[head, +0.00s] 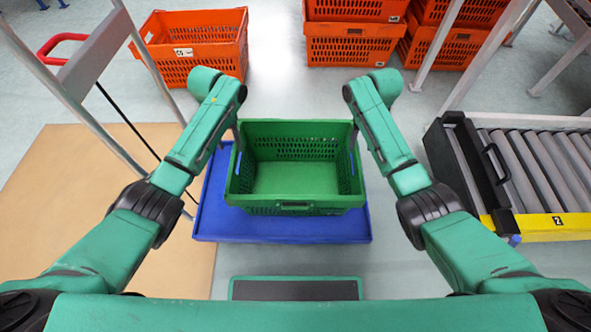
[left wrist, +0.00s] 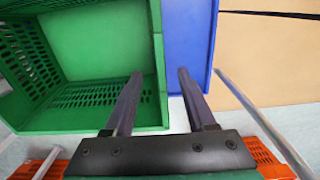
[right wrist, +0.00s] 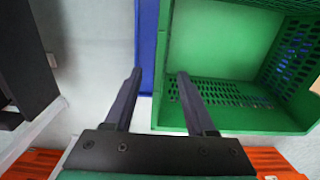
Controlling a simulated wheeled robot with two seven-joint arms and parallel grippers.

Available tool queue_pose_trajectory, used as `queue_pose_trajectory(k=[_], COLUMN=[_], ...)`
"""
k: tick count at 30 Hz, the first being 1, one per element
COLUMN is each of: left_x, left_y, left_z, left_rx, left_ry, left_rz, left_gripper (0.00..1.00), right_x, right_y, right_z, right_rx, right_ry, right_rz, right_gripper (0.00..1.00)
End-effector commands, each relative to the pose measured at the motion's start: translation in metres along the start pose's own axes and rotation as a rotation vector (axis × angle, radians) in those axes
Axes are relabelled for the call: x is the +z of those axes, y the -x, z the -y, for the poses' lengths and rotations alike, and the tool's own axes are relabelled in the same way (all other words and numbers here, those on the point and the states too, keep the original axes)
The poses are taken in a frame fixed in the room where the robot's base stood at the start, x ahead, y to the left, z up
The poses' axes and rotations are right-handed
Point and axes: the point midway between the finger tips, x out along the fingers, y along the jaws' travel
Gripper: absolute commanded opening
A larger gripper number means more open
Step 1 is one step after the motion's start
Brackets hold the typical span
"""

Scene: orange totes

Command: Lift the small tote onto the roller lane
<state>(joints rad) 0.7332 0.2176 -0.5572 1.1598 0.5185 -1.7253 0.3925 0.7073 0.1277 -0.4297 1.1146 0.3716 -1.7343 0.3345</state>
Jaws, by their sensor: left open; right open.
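The small green tote (head: 294,180) stands empty and upright on a blue platform (head: 290,229) in the middle of the head view. My left gripper (head: 237,140) is at the tote's left side. In the left wrist view its open fingers (left wrist: 160,75) straddle the tote's wall (left wrist: 159,60), one finger over the inside and one outside. My right gripper (head: 353,135) is at the tote's right side. In the right wrist view its open fingers (right wrist: 159,75) are on either side of the wall (right wrist: 163,60). The roller lane (head: 545,165) is at the right. Both grippers hold nothing.
A black bar with a handle (head: 490,170) and a yellow strip (head: 545,224) edge the lane. Orange totes (head: 200,45) (head: 355,42) stand at the back. Metal posts and a tan mat (head: 85,200) are at the left. Grey floor separates platform and lane.

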Motion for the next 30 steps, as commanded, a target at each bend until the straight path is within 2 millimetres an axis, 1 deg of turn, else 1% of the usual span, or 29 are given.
queue_pose_trajectory(k=[1,3,6,9,13,20,21,23,24,25,30], left_x=[0.001,0.001,0.001,0.000,0.000,0.000,0.000,0.000,0.000,0.000,0.000], left_y=[-0.011,-0.025,-0.042,-0.055,-0.063,-0.064,-0.064,-0.064,-0.064,-0.064,-0.064], left_z=[0.000,0.000,0.000,0.000,0.000,0.000,0.000,0.000,0.000,0.000,0.000], left_rx=[-0.001,0.000,0.000,0.000,0.000,0.001,0.001,0.001,0.001,0.001,0.001], left_ry=[0.001,0.000,0.000,0.000,-0.001,-0.001,-0.001,-0.001,-0.001,-0.001,-0.001], left_rz=[0.003,0.004,0.003,0.002,0.000,-0.001,-0.001,0.000,0.000,0.000,0.000], left_gripper=[0.56,0.56,0.56,0.56,0.56,0.56,0.48,0.26,0.10,0.00,0.00], right_x=[0.001,0.001,0.001,0.001,0.000,0.000,0.000,0.000,0.000,0.000,0.000], right_y=[-0.011,-0.024,-0.042,-0.055,-0.063,-0.064,-0.064,-0.064,-0.064,-0.064,-0.064], right_z=[-0.001,0.000,0.000,0.001,0.000,0.000,0.000,0.000,0.000,0.000,0.000], right_rx=[0.001,0.001,0.000,-0.001,-0.001,-0.001,-0.001,-0.001,-0.001,-0.001,-0.001], right_ry=[0.000,0.000,-0.001,0.000,0.000,0.000,0.000,0.000,0.000,0.000,0.000], right_rz=[0.003,0.004,0.003,0.003,0.001,-0.001,-0.001,0.000,0.000,0.000,0.000], right_gripper=[0.56,0.56,0.56,0.56,0.56,0.56,0.48,0.25,0.10,0.00,0.00])
